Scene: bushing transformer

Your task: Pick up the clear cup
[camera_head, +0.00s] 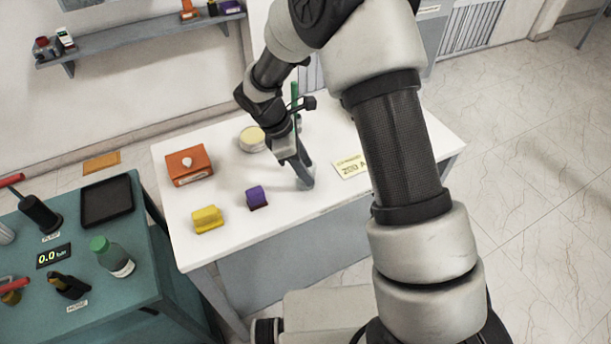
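The clear cup (309,182) appears as a small greyish, see-through shape on the white table, right of the purple block. It is partly hidden by my gripper (301,172). My gripper points down at the cup, and its fingers overlap the cup in this view. I cannot tell whether the fingers are around it, inside it or touching it, nor how far they are apart.
The white table (232,228) also bears an orange box (188,167), a yellow block (208,219), a purple block (257,197), a round cream-topped container (253,139) and a yellow label card (350,166). A green stick (295,93) stands behind my gripper. A teal bench (135,284) adjoins at left.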

